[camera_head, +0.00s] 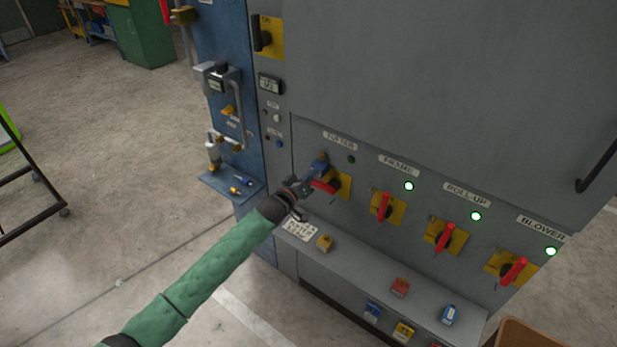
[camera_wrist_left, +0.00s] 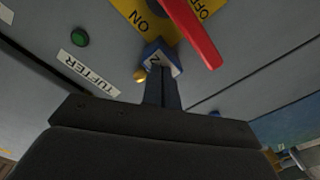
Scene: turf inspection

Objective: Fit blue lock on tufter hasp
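My left gripper (camera_head: 305,186) is in front of the tufter switch, its fingers shut on the blue lock (camera_head: 319,165). In the left wrist view, the lock (camera_wrist_left: 163,57) shows a blue body with a white label at the fingertips (camera_wrist_left: 161,85), overlapping the edge of the yellow switch plate (camera_wrist_left: 139,18). The tufter's red handle (camera_head: 322,187) is beside the lock, and it also shows in the wrist view (camera_wrist_left: 197,36). The fingers and lock hide the hasp, so I cannot tell whether the shackle is through it. My right gripper is not in view.
The TUFTER lamp (camera_head: 351,160) is dark; the KRAMO-like, ROLL-UP and BLOWER lamps are lit green. A blue panel (camera_head: 222,100) stands left; floor is open beyond.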

